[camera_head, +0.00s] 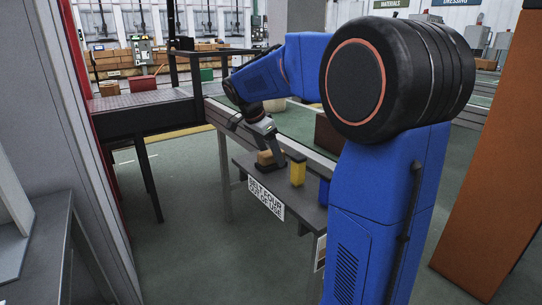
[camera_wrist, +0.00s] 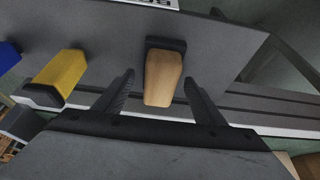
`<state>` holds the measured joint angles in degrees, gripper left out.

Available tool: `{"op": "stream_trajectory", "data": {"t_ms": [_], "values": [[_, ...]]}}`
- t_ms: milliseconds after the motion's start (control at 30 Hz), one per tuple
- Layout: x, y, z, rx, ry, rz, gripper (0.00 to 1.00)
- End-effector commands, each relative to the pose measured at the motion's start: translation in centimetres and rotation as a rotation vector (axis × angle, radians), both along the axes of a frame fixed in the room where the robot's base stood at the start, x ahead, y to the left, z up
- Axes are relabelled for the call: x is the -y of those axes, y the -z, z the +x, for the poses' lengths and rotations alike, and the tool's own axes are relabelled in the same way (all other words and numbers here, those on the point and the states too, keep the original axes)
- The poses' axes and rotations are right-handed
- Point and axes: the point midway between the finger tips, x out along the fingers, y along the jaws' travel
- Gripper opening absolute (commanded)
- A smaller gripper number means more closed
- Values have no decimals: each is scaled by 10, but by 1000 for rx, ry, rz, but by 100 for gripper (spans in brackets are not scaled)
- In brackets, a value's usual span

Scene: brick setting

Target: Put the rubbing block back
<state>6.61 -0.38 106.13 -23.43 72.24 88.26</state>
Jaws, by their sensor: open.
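A tan wooden block with a dark base, which looks like the rubbing block (camera_wrist: 162,78), stands on a small grey table. It also shows in the head view (camera_head: 266,158), partly hidden by my gripper. My gripper (camera_wrist: 159,80) is open, with one finger on each side of the wooden block. Gaps show between the block and both fingers, so it is not gripped. In the head view my gripper (camera_head: 268,143) reaches down over the table.
A yellow block (camera_wrist: 60,72) with a dark end stands beside the wooden one, and a blue block (camera_wrist: 8,56) beyond it. The grey table (camera_head: 240,162) carries a white sign (camera_head: 266,198) on its front edge. A rail (camera_head: 312,158) runs along behind it.

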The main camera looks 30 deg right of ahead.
Motion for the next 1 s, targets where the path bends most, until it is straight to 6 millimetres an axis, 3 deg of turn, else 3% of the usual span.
{"op": "stream_trajectory", "data": {"t_ms": [600, 1000], "values": [[-40, -95, -1, 1, -2, 0, 64], [-45, -108, -1, 1, 0, 0, 64]]}}
